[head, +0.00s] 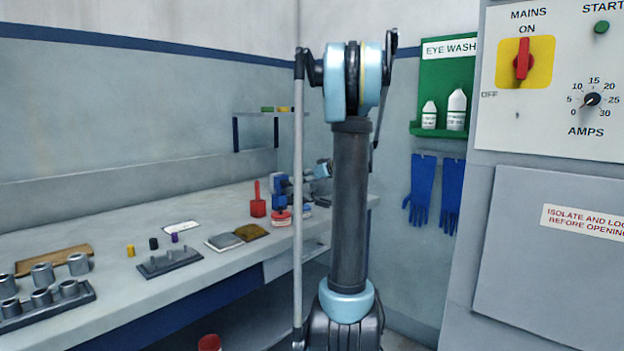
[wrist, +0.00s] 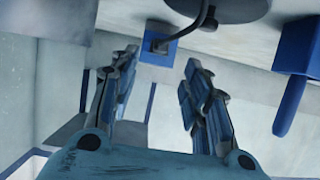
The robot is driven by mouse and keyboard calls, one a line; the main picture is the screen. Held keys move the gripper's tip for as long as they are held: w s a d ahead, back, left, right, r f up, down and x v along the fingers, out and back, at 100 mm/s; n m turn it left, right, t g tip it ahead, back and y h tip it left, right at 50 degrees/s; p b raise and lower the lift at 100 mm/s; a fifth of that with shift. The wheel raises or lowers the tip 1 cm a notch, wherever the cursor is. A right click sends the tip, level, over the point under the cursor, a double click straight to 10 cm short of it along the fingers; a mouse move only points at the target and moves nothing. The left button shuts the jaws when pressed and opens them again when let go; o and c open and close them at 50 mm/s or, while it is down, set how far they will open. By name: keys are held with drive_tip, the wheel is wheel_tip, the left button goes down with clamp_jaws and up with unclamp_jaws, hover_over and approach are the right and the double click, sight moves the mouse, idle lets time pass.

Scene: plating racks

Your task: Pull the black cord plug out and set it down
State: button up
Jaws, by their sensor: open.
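In the wrist view a small black cord plug (wrist: 160,46) sits in the face of a blue socket block (wrist: 166,57) at top centre. Its dark cord (wrist: 192,31) curves right and up to a grey rounded body. My gripper (wrist: 160,62) is open, with one finger on each side of the block in the picture and nothing between them. I cannot tell the depth gap between fingertips and plug. In the head view my arm hides most of the gripper, and I cannot make out the plug.
A blue bar-shaped part (wrist: 292,104) hangs at the right of the wrist view. In the head view the workbench (head: 120,225) carries a red container (head: 258,203), a small rack (head: 170,262) and a cup rack (head: 45,305). The grey cabinet (head: 550,250) stands right.

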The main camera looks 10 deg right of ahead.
sight(290, 183)
drive_tip(key=x, duration=0.9)
drive_tip(key=shift+r, duration=0.1)
clamp_jaws()
drive_tip(key=c, duration=1)
unclamp_jaws()
drive_tip(key=shift+s+d, duration=0.1)
drive_tip(key=shift+s, duration=0.05)
clamp_jaws()
drive_tip(key=shift+s+d, duration=0.5)
drive_tip(key=shift+s, duration=0.2)
drive_tip(key=shift+s+d, duration=0.5)
drive_tip(key=shift+s, duration=0.2)
